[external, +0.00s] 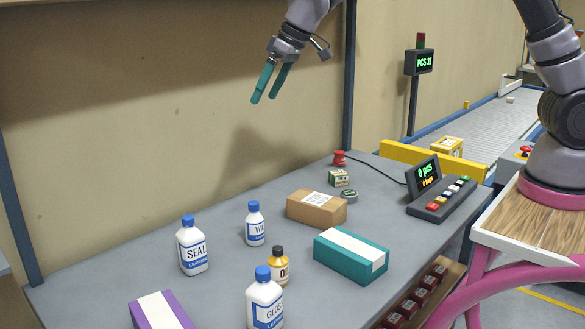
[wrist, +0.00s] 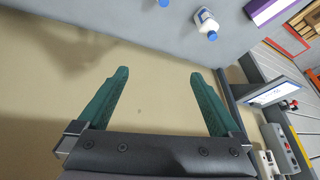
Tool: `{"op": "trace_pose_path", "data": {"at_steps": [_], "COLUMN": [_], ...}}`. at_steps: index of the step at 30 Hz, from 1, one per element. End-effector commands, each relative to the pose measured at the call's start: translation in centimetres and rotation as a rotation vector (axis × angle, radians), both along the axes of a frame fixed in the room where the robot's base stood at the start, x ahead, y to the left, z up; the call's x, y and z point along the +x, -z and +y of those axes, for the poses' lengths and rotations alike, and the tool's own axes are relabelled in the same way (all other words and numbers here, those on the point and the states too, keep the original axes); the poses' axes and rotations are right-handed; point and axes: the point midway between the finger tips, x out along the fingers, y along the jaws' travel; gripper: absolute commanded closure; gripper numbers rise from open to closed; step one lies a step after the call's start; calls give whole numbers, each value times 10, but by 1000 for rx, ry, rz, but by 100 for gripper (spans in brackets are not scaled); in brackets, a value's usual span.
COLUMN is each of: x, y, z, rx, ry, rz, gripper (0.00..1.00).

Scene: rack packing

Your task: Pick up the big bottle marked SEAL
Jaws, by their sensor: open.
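The big bottle marked SEAL (external: 192,252) is white with a blue cap and stands upright on the left part of the grey table in the external view. My gripper (external: 264,98) is open and empty, high above the table near the back wall, up and to the right of the SEAL bottle. Its two teal fingers are spread apart in the wrist view (wrist: 158,75). A white bottle with a blue cap (wrist: 206,22) shows at the top of the wrist view, beyond the fingertips; its label cannot be read there.
A smaller "WA" bottle (external: 255,229) stands right of SEAL. A GLOSS bottle (external: 264,307) and an amber bottle (external: 279,268) stand nearer the front. A purple box (external: 160,313), teal box (external: 350,256) and brown carton (external: 316,210) lie around them. The wall (external: 130,110) is close behind.

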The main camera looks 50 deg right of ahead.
Motion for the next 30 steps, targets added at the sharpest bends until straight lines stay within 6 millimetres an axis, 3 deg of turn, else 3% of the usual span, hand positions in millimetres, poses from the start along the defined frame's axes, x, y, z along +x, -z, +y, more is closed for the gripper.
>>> {"op": "trace_pose_path", "data": {"at_steps": [1,6,12,18,25,30], "x": [6,16,8,3,13,19], "y": [29,117,202,236,270,283], "z": [27,107,170,191,200,204], "rx": [-17,-61,-97,-108,-109,-108], "ry": [-41,-167,-277,-316,-317,-316], "rz": [9,10,9,6,8,6], "gripper": [0,0,0,0,0,0]}}
